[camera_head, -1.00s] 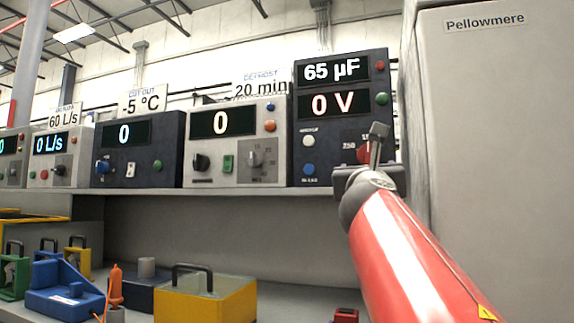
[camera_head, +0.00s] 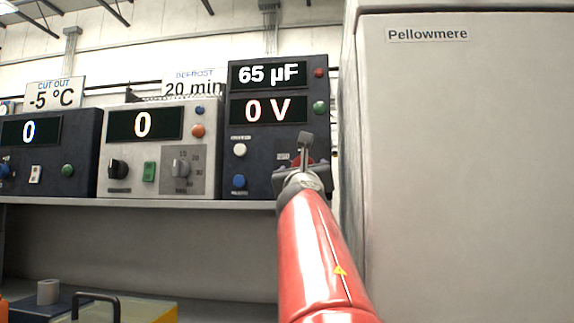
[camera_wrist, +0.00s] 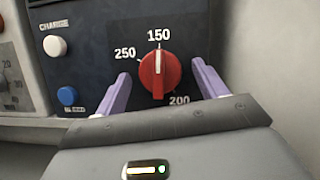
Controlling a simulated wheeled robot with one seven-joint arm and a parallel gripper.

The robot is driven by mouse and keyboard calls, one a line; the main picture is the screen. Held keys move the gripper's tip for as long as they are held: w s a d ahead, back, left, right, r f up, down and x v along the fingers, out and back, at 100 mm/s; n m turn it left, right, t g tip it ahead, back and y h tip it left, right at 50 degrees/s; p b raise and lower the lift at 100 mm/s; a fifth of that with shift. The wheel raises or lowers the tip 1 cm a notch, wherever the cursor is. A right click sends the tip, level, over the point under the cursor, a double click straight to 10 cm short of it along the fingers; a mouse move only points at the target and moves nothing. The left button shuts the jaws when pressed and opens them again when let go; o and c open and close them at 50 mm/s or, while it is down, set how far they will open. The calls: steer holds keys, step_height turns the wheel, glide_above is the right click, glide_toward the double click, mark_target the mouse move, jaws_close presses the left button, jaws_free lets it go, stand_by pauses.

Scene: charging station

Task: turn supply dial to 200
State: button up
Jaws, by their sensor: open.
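The supply dial (camera_wrist: 159,76) is a red round knob on the dark instrument with the 65 µF and 0 V displays (camera_head: 268,92). In the wrist view its white pointer line points up at the 150 mark. The 250 mark is at upper left and the 200 mark (camera_wrist: 179,100) at lower right. In the head view my gripper (camera_head: 304,158) covers most of the dial.
A white button (camera_wrist: 55,46) and a blue button (camera_wrist: 67,96) sit left of the dial. A light box with a 0 display (camera_head: 143,124) stands to the left on the shelf (camera_head: 140,203). The large Pellowmere cabinet (camera_head: 460,160) rises close on the right.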

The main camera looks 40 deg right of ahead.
steer(key=shift+w, duration=0.1)
steer(key=c, duration=1)
steer(key=shift+o, duration=0.2)
steer(key=shift+m, duration=0.3)
